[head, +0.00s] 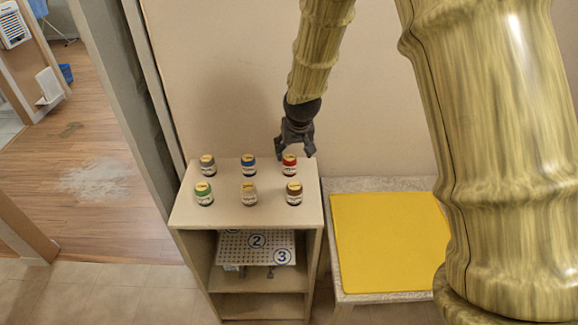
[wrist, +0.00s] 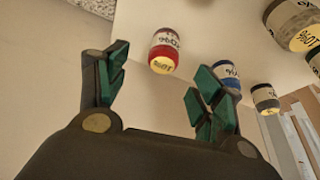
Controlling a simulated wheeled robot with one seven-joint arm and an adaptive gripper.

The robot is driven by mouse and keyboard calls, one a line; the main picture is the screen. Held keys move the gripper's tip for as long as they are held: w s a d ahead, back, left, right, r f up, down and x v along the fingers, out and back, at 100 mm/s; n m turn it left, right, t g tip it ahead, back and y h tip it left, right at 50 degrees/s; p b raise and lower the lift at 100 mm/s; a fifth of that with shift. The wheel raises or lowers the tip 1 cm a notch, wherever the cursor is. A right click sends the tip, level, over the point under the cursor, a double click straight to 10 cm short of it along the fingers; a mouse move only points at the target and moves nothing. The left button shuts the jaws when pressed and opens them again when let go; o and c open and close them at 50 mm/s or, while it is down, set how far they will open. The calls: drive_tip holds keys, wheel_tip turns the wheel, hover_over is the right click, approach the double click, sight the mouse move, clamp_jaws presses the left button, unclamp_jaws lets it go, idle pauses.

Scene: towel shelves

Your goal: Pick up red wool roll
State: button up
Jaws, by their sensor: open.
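The red wool roll (head: 289,164) is a small upright roll with a yellow top, at the back right of the shelf top. It also shows in the wrist view (wrist: 164,50), ahead of my gripper and between the lines of its two fingers. My gripper (head: 296,152) is at the back right of the shelf, close to the red roll. In the wrist view its fingers (wrist: 156,88) are spread wide with nothing between them. The red roll lies beyond the fingertips. Whether a finger touches it cannot be told.
The shelf top (head: 225,177) also holds a blue roll (head: 248,164), a grey one (head: 208,165), a green one (head: 204,194), a beige one (head: 249,195) and a brown one (head: 294,193). A wall stands behind. A table with a yellow mat (head: 385,243) is to the right.

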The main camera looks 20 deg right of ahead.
sight(290, 160)
drive_tip(key=shift+p+x, duration=0.45)
drive_tip(key=shift+x, duration=1.95)
drive_tip(key=shift+a+p+x, duration=0.15)
drive_tip(key=shift+p+x, duration=0.3)
drive_tip(key=shift+x, duration=0.3)
drive_tip(key=shift+a+p+x, duration=0.15)
drive_tip(key=shift+p+x, duration=0.3)
drive_tip(key=shift+x, duration=1.4)
drive_tip(key=shift+s, duration=0.2)
drive_tip(key=shift+c, duration=0.4)
drive_tip(key=c, duration=1)
